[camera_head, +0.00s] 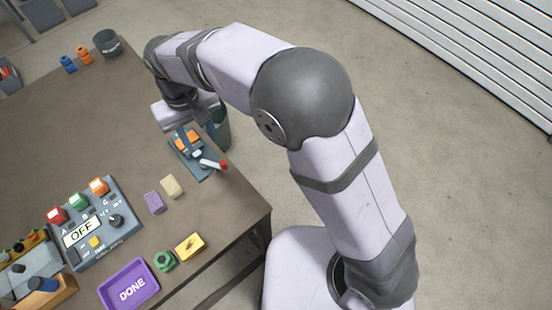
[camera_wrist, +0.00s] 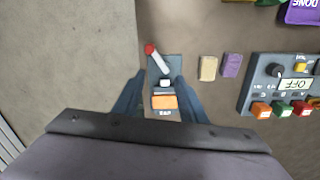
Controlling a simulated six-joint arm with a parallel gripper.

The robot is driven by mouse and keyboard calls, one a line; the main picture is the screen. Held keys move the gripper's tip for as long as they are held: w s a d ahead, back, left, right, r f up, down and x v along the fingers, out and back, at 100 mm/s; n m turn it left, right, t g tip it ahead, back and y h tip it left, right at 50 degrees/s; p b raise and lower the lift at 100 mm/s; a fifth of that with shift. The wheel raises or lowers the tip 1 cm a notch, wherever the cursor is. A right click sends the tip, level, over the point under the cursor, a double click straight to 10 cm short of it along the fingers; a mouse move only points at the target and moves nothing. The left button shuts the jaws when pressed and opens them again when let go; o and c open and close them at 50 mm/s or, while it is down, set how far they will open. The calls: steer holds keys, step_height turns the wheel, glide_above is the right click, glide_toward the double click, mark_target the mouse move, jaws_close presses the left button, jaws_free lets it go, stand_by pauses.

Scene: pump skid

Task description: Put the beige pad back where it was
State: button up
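The beige pad (camera_head: 172,187) lies flat on the brown table, close beside a purple pad (camera_head: 154,203). In the wrist view the beige pad (camera_wrist: 208,67) is right of my gripper, with the purple pad (camera_wrist: 231,65) just beyond it. My gripper (camera_wrist: 160,82) is open, its dark fingers spread either side of a small fixture (camera_wrist: 173,66) with an orange block (camera_wrist: 164,102) and a red-tipped lever (camera_wrist: 156,56). Nothing is seen held. In the head view the fingers are mostly hidden by my arm near the fixture (camera_head: 208,174). No empty marked spot for the pad is clear.
A control panel reading OFF (camera_head: 103,228), a purple DONE tray (camera_head: 129,284), a green nut (camera_head: 164,261) and a yellow block (camera_head: 190,247) stand nearer the front. A dark cup (camera_head: 107,42) and small bottles stand at the back. The table edge is close to the fixture.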

steer(key=w+d+m, duration=0.2)
steer(key=w+d, duration=0.1)
steer(key=d, duration=1)
steer(key=s+d+f+m, duration=0.1)
steer(key=s+d, duration=0.4)
steer(key=d, duration=0.6)
steer(key=s+d+f+m, duration=0.1)
steer(key=s+d+m, duration=0.3)
steer(key=d, duration=0.8)
steer(key=shift+s+f, duration=0.35)
steer(key=shift+s, duration=0.3)
